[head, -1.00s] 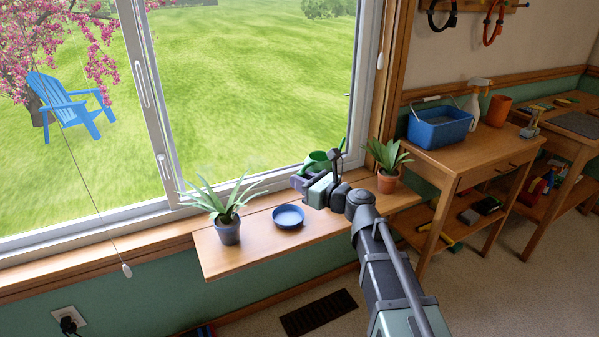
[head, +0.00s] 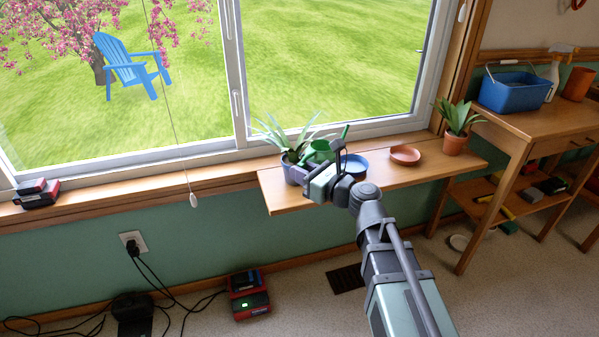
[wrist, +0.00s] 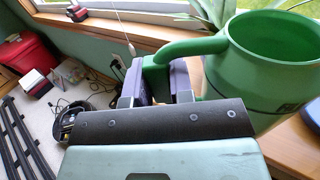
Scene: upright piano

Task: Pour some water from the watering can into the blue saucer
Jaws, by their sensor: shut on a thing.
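The green watering can (wrist: 275,50) is large in the wrist view, with its open top facing up. My gripper (wrist: 160,85) is shut on its handle. In the head view the watering can (head: 317,151) is above the left part of the wooden shelf, in front of the left potted plant. My gripper (head: 310,172) shows there too. The blue saucer (head: 354,165) lies on the shelf just right of the can, partly hidden behind my gripper and wrist. I see no water flowing.
The left plant (head: 283,135) stands close behind the can. A terracotta saucer (head: 405,154) and another potted plant (head: 455,125) are on the right of the shelf (head: 432,166). The window is behind. A blue bin (head: 515,90) stands on a side table.

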